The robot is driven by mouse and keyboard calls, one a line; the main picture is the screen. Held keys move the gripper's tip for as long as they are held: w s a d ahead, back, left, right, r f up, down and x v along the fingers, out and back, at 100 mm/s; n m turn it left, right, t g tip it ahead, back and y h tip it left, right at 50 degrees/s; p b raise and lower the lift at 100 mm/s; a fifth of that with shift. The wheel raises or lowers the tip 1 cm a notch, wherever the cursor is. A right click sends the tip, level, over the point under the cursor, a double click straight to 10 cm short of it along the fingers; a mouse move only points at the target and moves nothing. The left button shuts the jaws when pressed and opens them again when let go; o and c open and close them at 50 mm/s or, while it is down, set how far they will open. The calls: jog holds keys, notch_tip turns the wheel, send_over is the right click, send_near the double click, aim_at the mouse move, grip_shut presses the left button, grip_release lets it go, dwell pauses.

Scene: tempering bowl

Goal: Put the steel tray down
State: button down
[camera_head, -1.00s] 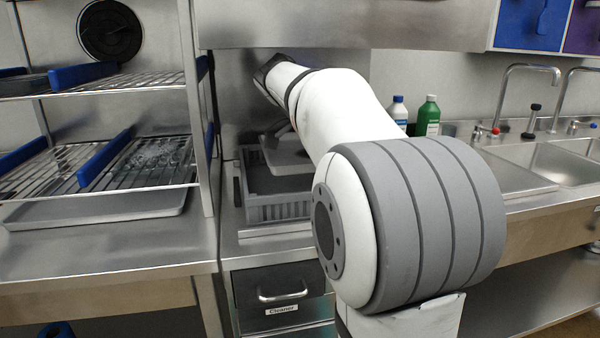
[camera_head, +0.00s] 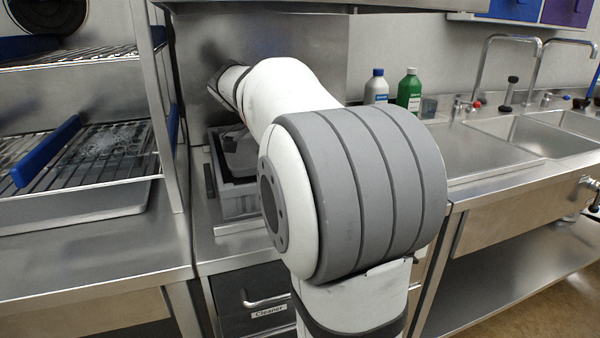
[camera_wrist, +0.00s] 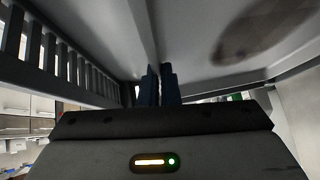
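In the wrist view the steel tray (camera_wrist: 195,45) fills the upper part, with a brown stain on its surface. My gripper (camera_wrist: 160,85) has its two dark fingers close together on either side of the tray's rim, so it looks shut on it. In the head view my arm reaches to the back wall and hides most of the gripper. A dark grey shape, probably part of the tray, shows over the grey slatted crate (camera_head: 238,204). Whether the tray rests on the crate is hidden. The crate's slats also show in the wrist view (camera_wrist: 50,55).
A wire shelf rack (camera_head: 85,158) with a blue divider stands at the left, a tray (camera_head: 75,210) beneath it. A blue-capped white bottle (camera_head: 376,90) and a green bottle (camera_head: 410,92) stand behind my arm. Sinks (camera_head: 545,140) are at the right. A drawer (camera_head: 255,295) is below the crate.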

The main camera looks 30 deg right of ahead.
jog(key=shift+s+f+b, duration=0.1)
jog(key=shift+f+b, duration=0.3)
jog(key=shift+f, duration=1)
jog(key=shift+f, duration=0.15)
jog(key=c, duration=1.7)
grip_release()
jog(key=shift+a+r, duration=0.1)
jog(key=shift+r, duration=0.25)
jog(key=p+v, duration=0.3)
jog(key=v, duration=0.8)
jog(key=shift+a+r, duration=0.15)
jog(key=shift+a, duration=0.05)
